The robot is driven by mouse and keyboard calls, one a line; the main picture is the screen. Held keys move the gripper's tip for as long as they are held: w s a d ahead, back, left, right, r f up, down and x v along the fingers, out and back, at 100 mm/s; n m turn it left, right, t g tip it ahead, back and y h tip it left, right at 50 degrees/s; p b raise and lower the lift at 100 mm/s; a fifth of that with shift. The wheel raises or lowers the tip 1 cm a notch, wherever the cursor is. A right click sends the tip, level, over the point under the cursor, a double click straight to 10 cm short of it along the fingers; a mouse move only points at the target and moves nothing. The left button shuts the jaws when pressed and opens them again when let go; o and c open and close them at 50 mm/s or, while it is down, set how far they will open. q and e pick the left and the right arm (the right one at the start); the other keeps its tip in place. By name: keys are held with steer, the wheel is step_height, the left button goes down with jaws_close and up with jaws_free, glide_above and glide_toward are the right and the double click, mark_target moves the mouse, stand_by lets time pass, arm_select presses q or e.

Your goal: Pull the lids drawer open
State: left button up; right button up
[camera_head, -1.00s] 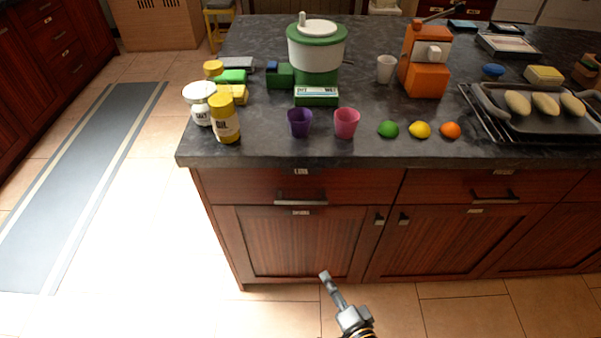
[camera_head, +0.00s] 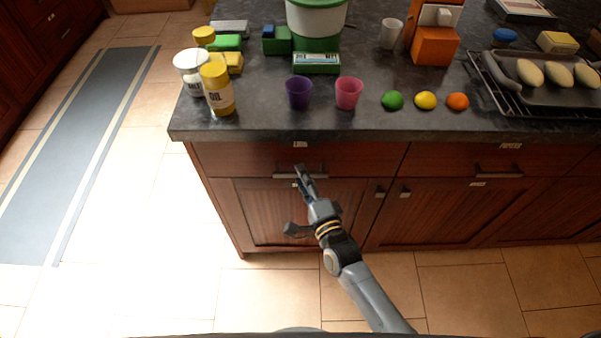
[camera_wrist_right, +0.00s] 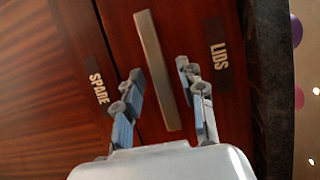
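The lids drawer (camera_head: 235,160) is the dark red-brown front under the left part of the counter, and it looks closed. Its label (camera_wrist_right: 215,43) reads LIDS in the right wrist view. Its bar handle (camera_wrist_right: 150,45) also shows in the head view (camera_head: 283,176), partly covered by my gripper. My right gripper (camera_head: 305,182) is open in front of this handle. In the right wrist view my right gripper (camera_wrist_right: 160,80) has one finger on each side of the bar, apart from it; contact cannot be told. My left gripper is not in view.
Another drawer (camera_head: 450,160) is to the right. On the dark counter (camera_head: 350,125) stand a purple cup (camera_head: 298,93), a pink cup (camera_head: 348,93) and several other items. The tiled floor (camera_head: 270,295) in front is clear.

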steer(key=shift+x, duration=0.9)
steer(key=shift+c, duration=0.4)
jaws_close()
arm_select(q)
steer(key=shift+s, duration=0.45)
arm_select(e)
steer(key=shift+s, duration=0.1)
